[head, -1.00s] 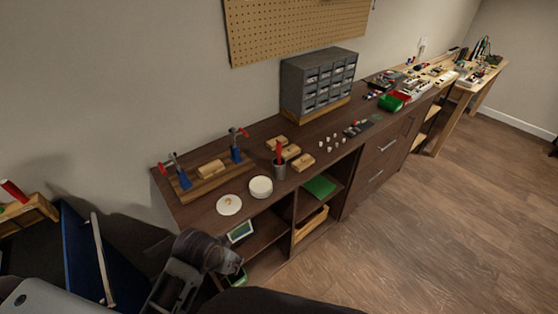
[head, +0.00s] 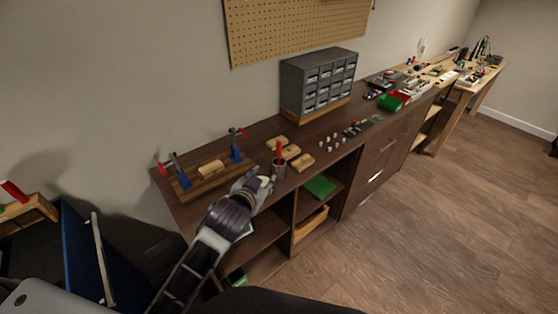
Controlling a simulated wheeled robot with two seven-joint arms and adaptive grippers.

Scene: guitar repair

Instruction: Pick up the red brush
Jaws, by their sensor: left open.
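The red brush (head: 279,152) stands upright in a small grey cup (head: 279,170) on the dark wooden workbench (head: 320,122). My left gripper (head: 266,177) is open and reaches in from the lower left, just left of the cup and low beside it. Whether its fingers touch the cup cannot be told at this size. The brush's lower end is hidden inside the cup. My left gripper and arm cover the white round discs on the bench. My right gripper is not in view.
Wooden blocks (head: 303,162) lie close to the right of and behind the cup. A board with blue and red clamps (head: 205,180) lies to the left. A grey drawer cabinet (head: 318,84) stands behind. Small parts (head: 357,128) lie farther right.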

